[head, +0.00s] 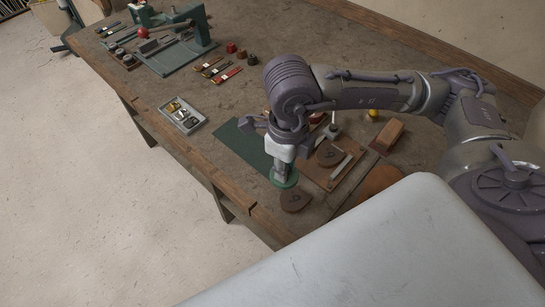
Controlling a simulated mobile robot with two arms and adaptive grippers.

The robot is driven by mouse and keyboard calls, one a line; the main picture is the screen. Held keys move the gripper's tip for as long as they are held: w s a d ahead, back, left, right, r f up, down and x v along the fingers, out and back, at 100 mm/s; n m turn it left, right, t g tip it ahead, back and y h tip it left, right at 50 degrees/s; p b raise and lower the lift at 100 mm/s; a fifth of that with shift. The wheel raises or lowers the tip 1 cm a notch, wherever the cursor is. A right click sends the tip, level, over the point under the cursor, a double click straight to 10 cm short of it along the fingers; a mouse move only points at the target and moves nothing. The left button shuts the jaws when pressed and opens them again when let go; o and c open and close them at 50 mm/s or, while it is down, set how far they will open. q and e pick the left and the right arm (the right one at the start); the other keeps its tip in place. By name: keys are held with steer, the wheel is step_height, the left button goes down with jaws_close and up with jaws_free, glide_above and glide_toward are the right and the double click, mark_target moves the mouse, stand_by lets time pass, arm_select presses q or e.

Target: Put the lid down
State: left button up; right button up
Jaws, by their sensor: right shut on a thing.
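My right gripper (280,172) reaches down over the workbench from the right. It is shut on what looks like the lid, a round green piece (291,182) at its fingertips. The fingers hide the middle of the piece. I cannot tell whether it touches the surface below. The piece is at the near right corner of a dark green mat (238,140). My left gripper is not in view.
A brown sole-shaped piece (296,201) lies just in front of the lid. A wooden board (314,173) with parts is to the right, with a wooden block (387,134) beyond. A grey tray (191,127) stands left. Bare bench (215,177) lies left of the mat.

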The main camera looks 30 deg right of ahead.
steer(key=p, duration=0.3)
glide_above(273, 162)
step_height(273, 162, down, 6)
steer(key=shift+a+f, duration=0.1)
step_height(273, 162, down, 3)
steer(key=shift+f+p, duration=0.1)
steer(key=shift+p, duration=0.35)
steer(key=shift+f, duration=0.55)
steer(key=o, duration=0.8)
steer(key=shift+r, duration=0.25)
steer(key=shift+w+r, duration=0.1)
steer(key=shift+r, duration=0.15)
step_height(273, 162, up, 11)
steer(key=b, duration=0.3)
steer(key=shift+r, duration=0.2)
